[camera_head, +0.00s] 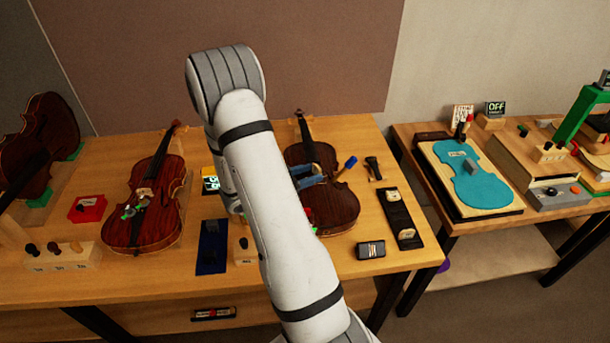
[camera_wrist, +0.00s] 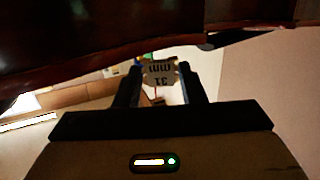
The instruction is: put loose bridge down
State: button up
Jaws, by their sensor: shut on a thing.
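The wooden bench (camera_head: 110,285) holds a red box (camera_head: 87,208), a dark blue mat (camera_head: 212,247), a small dark box (camera_head: 371,249) and a black tray (camera_head: 399,212). A second table (camera_head: 440,235) at right carries a blue violin-shaped plate (camera_head: 484,185).

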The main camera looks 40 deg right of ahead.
jog(key=o, duration=1)
jog(key=shift+f, duration=0.2)
jog(key=shift+r, duration=0.1)
